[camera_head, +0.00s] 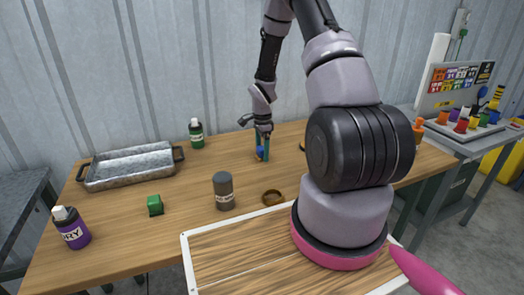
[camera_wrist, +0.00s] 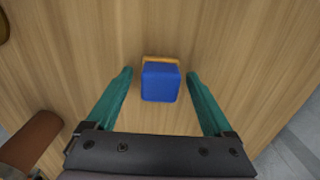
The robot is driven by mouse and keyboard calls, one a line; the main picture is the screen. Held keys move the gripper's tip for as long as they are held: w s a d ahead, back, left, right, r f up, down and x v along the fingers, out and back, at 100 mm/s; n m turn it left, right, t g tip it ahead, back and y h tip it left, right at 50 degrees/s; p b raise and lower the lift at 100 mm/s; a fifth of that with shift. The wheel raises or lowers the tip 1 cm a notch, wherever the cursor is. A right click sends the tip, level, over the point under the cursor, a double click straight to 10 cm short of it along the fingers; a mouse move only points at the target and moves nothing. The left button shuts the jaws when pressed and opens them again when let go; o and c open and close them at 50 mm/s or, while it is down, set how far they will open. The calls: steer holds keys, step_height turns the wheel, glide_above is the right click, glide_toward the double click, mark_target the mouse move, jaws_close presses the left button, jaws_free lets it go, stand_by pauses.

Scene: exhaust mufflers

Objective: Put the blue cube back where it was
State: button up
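The blue cube (camera_wrist: 160,83) shows between the two teal fingers in the wrist view, over the wooden table. A thin orange-yellow piece (camera_wrist: 160,60) shows along its far edge; I cannot tell whether it belongs to the cube. My gripper (camera_wrist: 160,74) is open, with a gap between each finger and the cube. In the head view my gripper (camera_head: 262,148) points down at the back middle of the table (camera_head: 190,228), and the blue cube (camera_head: 259,153) shows small and partly hidden by the fingers. I cannot tell whether the cube touches the table.
On the table are a metal tray (camera_head: 130,168), a green bottle (camera_head: 196,134), a purple bottle (camera_head: 71,228), a green cube (camera_head: 155,206), a dark grey can (camera_head: 223,191) and a brass ring (camera_head: 272,197). A side bench with coloured pieces (camera_head: 462,125) stands right.

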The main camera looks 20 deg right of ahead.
step_height(320, 180, up, 12)
steer(key=r, duration=0.1)
step_height(320, 180, up, 19)
steer(key=n+t, duration=0.3)
steer(key=n, duration=0.2)
glide_above(262, 147)
steer(key=s+a, duration=0.4)
steer(key=s, duration=0.4)
steer(key=s+a+r+n+t+y, duration=0.1)
steer(key=s+r+n, duration=0.3)
steer(key=s, duration=0.5)
steer(key=s+a+r+n+t+y, duration=0.1)
steer(key=s+a+r+n+t, duration=0.2)
steer(key=s+r, duration=0.4)
steer(key=shift+s+a+r+n, duration=0.35)
steer(key=shift+s+a+n, duration=0.2)
steer(key=shift+s+n, duration=0.4)
